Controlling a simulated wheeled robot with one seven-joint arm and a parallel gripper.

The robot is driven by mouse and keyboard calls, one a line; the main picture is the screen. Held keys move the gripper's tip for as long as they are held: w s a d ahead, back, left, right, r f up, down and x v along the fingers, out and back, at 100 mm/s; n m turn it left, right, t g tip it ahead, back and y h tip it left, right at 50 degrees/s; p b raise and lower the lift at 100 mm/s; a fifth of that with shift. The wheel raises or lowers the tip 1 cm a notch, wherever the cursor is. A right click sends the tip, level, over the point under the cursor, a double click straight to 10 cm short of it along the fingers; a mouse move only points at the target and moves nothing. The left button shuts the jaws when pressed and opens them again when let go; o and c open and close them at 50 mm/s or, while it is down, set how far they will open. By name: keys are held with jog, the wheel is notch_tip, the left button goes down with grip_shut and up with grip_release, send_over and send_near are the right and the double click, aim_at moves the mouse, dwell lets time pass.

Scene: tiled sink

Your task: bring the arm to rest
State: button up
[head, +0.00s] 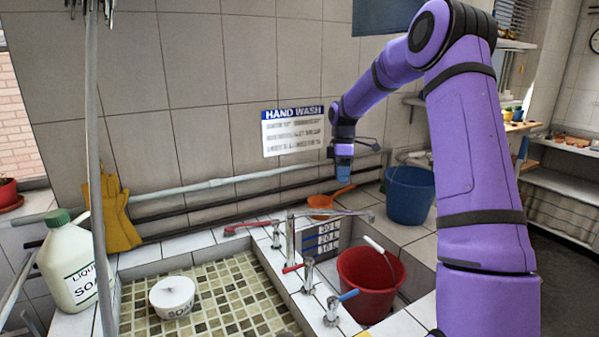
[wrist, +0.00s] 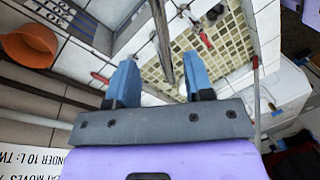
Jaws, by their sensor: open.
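My purple arm reaches from the right of the head view toward the tiled back wall. My gripper (head: 343,170) hangs there with its blue fingers pointing down, in front of the pipes and above the back ledge of the sink. In the wrist view my gripper (wrist: 160,82) shows two blue fingers set apart with nothing between them. It is open and empty. Beneath it lie the tiled ledge and part of the mosaic sink basin (wrist: 165,72).
An orange scoop (head: 322,201) lies on the back ledge near my gripper. A blue bucket (head: 409,194) stands right of it. A red bucket (head: 368,290) sits in the right basin by the taps (head: 290,240). A soap bottle (head: 72,268) and soap tub (head: 173,297) are left.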

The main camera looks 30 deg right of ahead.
jog(key=s+a+r+m+t+h, duration=0.25)
jog(key=s+a+r+m, duration=0.25)
jog(key=s+a+r, duration=1)
jog(key=s+a+m+t, duration=0.2)
jog(key=s+a+m, duration=0.1)
jog(key=s, duration=0.8)
jog(key=s+a+m+t+y, duration=0.1)
jog(key=s+a+m+t, duration=0.2)
jog(key=s, duration=0.8)
jog(key=shift+a+m, duration=0.45)
jog(key=shift+m, duration=0.05)
